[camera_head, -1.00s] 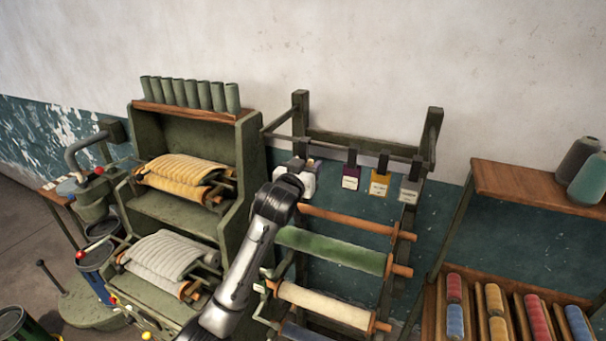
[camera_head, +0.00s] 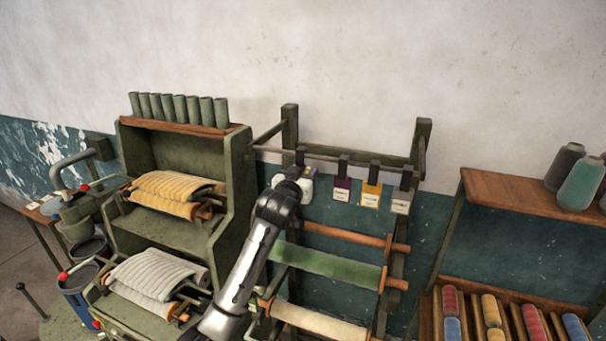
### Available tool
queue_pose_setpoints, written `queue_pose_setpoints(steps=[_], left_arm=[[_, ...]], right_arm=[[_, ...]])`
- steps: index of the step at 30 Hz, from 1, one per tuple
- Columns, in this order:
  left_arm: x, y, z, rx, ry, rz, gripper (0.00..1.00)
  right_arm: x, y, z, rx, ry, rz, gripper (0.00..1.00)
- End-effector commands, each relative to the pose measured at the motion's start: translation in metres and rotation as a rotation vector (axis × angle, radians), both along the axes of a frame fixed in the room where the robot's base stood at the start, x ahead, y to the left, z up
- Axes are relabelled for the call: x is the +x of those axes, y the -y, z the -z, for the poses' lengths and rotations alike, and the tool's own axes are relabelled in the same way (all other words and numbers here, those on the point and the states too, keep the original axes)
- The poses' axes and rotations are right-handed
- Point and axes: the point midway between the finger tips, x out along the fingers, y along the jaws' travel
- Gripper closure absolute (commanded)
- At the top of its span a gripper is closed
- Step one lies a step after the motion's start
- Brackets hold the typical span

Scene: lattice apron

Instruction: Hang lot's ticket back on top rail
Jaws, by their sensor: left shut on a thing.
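The rack's top rail (camera_head: 325,156) runs across the upper part of the frame. A purple-and-white ticket (camera_head: 342,191), a yellow ticket (camera_head: 371,194) and a pale grey ticket (camera_head: 402,201) hang from it by dark clips. My left gripper (camera_head: 299,178) is just below the rail's left part, left of the purple ticket. It is shut on a white ticket (camera_head: 307,188), partly hidden by the gripper. A dark clip (camera_head: 300,155) shows above it at the rail; I cannot tell whether it is seated there. My right gripper is not in view.
Below the rail, the rack holds an orange roller (camera_head: 345,234), a green roll (camera_head: 330,265) and a cream roll (camera_head: 315,320). A green cabinet (camera_head: 238,180) stands close on the left. A shelf with spools (camera_head: 515,190) stands right.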

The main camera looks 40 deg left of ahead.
Motion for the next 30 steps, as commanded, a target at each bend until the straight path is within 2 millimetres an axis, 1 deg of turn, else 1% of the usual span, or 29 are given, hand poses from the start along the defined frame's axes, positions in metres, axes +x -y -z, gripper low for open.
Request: queue_pose_setpoints(steps=[11,12,21,30], left_arm=[[0.0000,-0.0001,0.0015,0.000,0.000,0.000,0.75],[0.0000,0.0000,0.0014,0.000,0.000,0.000,0.50],[-0.0001,0.0000,0.0014,0.000,0.000,0.000,0.22],[-0.0026,0.0006,0.0022,0.000,0.000,0.000,0.22]], right_arm=[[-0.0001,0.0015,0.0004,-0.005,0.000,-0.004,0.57],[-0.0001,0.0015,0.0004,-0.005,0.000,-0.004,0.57],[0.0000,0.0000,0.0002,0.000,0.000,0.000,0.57],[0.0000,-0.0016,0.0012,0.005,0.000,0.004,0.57]])
